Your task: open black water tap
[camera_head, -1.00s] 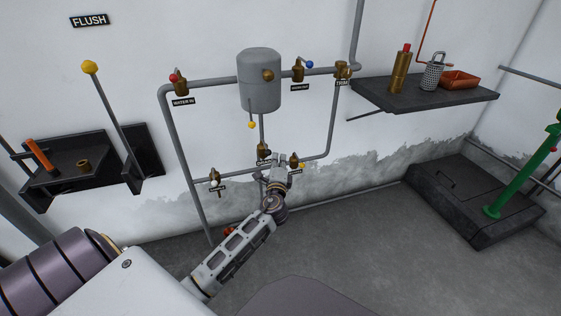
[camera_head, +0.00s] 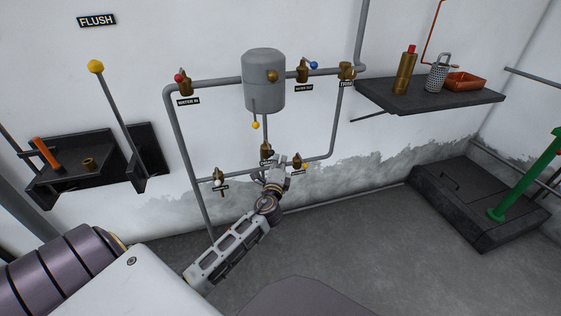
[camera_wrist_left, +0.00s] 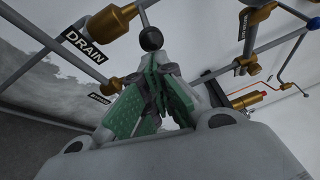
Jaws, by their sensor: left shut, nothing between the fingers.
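The black tap is the brass valve (camera_head: 265,150) labelled DRAIN on the low pipe under the grey tank. In the left wrist view its black ball knob (camera_wrist_left: 151,38) stands just beyond my fingertips. I cannot tell whether they touch it. My left gripper (camera_head: 275,163) is in front of the pipework, just below and right of that valve, and hides part of it. Its green-padded fingers, also in the left wrist view (camera_wrist_left: 155,75), are together with nothing between them. My right gripper is not in view.
Other valves sit close by: white-knobbed (camera_head: 219,176), yellow-knobbed (camera_head: 297,162), red-knobbed (camera_head: 184,84) and blue-knobbed (camera_head: 303,70). The grey tank (camera_head: 264,82) hangs above. A dark shelf (camera_head: 430,97) is at right, a yellow-topped lever (camera_head: 112,110) at left.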

